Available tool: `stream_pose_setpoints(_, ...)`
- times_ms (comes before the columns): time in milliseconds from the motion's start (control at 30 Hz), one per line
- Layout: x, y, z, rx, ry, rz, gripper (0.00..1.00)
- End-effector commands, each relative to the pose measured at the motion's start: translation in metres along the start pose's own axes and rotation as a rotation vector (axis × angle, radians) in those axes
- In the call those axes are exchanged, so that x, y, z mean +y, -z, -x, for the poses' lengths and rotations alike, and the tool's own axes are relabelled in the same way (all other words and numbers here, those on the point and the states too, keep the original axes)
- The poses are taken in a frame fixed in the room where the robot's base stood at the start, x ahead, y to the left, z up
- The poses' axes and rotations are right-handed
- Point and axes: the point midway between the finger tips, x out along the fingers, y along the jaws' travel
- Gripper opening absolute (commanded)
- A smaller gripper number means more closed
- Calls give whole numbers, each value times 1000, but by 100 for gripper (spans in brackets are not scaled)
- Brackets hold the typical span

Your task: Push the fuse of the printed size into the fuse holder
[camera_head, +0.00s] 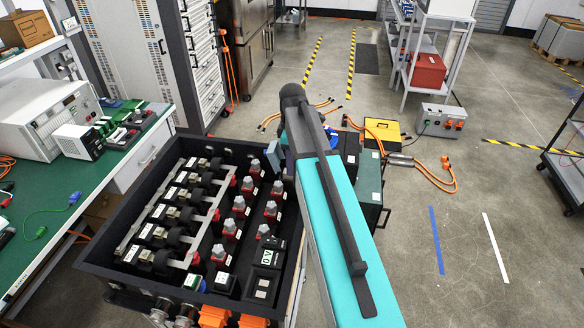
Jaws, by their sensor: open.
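A large open black box (112,262) stands at the lower left, with rows of electrical parts inside. A pale metal bar (132,233) and several white-labelled black parts (160,211) fill its left side. Several red-and-grey parts (239,204) stand in rows on its right side. A small green-lit display (267,257) and a black labelled block (262,288) sit near the front right corner. Small light pieces (193,281) lie at the front. I cannot tell which part is the fuse holder or a fuse, nor read any printed size. My gripper cannot be made out; my teal arm covers the box's right edge.
A green workbench (60,222) with a white instrument (45,115) stands left. A yellow case (382,132), orange cables (435,180) and a grey control box (440,120) are on the floor beyond my arm. A shelf cart (425,50) stands behind. The right floor is mostly clear.

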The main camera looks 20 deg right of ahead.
Motion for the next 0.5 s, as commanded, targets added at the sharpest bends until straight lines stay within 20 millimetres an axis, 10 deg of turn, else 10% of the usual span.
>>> stream_pose_setpoints(500,1,1,56,0,-1,0,45)
